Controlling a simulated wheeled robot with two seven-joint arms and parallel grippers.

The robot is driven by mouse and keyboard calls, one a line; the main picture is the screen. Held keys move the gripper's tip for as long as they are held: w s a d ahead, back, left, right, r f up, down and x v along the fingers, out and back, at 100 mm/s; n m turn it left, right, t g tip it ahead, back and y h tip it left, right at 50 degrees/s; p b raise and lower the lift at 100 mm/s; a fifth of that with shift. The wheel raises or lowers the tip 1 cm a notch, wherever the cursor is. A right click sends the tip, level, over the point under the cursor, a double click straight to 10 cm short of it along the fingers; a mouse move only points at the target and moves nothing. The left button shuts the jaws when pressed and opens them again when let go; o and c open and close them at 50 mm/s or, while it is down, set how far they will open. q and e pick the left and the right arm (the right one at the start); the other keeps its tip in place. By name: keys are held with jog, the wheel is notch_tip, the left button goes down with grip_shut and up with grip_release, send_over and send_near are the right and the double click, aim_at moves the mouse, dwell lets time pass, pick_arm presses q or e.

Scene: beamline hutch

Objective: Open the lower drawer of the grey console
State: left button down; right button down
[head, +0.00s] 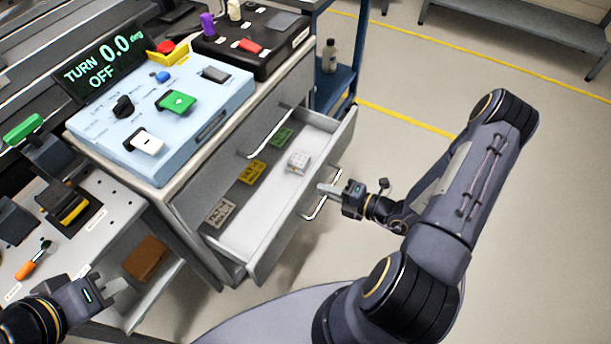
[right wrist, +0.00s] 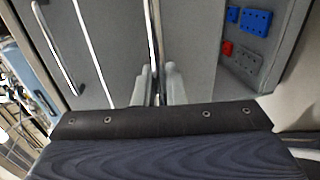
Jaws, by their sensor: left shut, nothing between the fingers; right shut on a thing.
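The grey console (head: 190,215) stands left of centre in the head view. Its lower drawer (head: 262,262) is pulled well out, and its inside shows. The lower drawer's bar handle (head: 314,212) is on its front, and it also runs up the right wrist view (right wrist: 151,30). My right gripper (head: 326,189) is shut on this handle, with a finger on each side of it in the wrist view. The upper drawer with its handle (head: 270,133) looks closed. My left gripper (head: 120,286) is shut and empty at the lower left, away from the drawer.
A pale blue control box (head: 195,125) and a black box (head: 285,50) stand on the console. A blue cart (head: 340,85) stands behind. Floor to the right is clear.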

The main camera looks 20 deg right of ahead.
jog(key=f+v, duration=0.1)
jog(key=v, duration=0.5)
jog(key=shift+s+d+p, duration=0.25)
jog(key=shift+s+p, duration=0.1)
jog(key=shift+p, duration=0.1)
jog(key=shift+f, duration=0.15)
jog(key=c, duration=1.6)
grip_release()
jog(key=p+v, duration=0.1)
jog(key=v, duration=0.6)
jog(key=shift+s+d, duration=0.2)
jog(key=shift+s, duration=0.1)
